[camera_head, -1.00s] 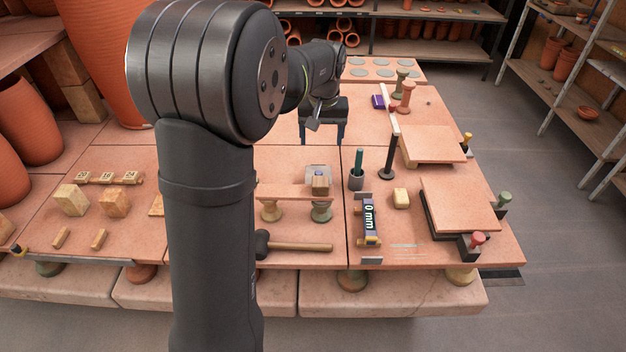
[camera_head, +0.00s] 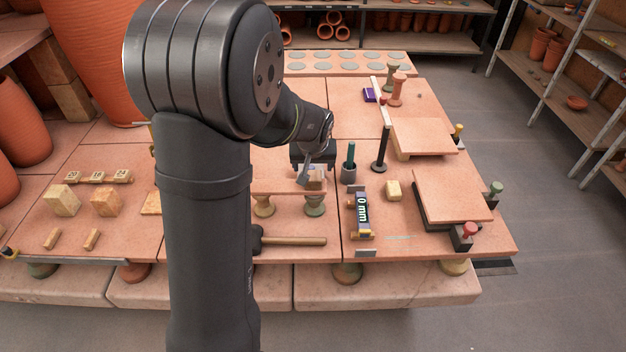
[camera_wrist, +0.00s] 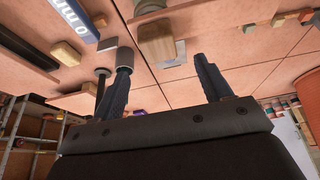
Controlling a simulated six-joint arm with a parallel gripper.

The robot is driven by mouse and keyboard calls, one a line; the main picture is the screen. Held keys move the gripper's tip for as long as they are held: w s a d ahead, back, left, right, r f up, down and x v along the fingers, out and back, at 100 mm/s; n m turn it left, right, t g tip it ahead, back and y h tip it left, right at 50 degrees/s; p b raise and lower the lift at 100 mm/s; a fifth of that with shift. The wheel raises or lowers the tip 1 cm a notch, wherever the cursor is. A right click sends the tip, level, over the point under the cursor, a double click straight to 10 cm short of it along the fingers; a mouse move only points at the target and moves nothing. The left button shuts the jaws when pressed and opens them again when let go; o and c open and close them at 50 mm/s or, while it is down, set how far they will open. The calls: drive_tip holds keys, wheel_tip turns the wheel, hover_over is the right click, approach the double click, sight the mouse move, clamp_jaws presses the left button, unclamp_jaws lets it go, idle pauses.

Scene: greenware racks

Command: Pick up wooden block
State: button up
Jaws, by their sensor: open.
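A small wooden block (camera_head: 317,181) sits on a raised terracotta plank (camera_head: 275,185) carried on two short supports. In the wrist view the same block (camera_wrist: 157,43) lies just ahead of the space between my fingertips. My gripper (camera_wrist: 163,64) is open and empty.
A grey cup holding a green-handled tool (camera_head: 349,172) and a dark upright post (camera_head: 381,160) stand close on the right. A mallet (camera_head: 290,241) lies in front. Other wooden blocks (camera_head: 62,200) sit at the left. Raised boards (camera_head: 450,195) occupy the right side.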

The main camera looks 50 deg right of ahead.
sight(313, 175)
drive_tip(key=shift+x, duration=3.7)
drive_tip(key=c, duration=1.1)
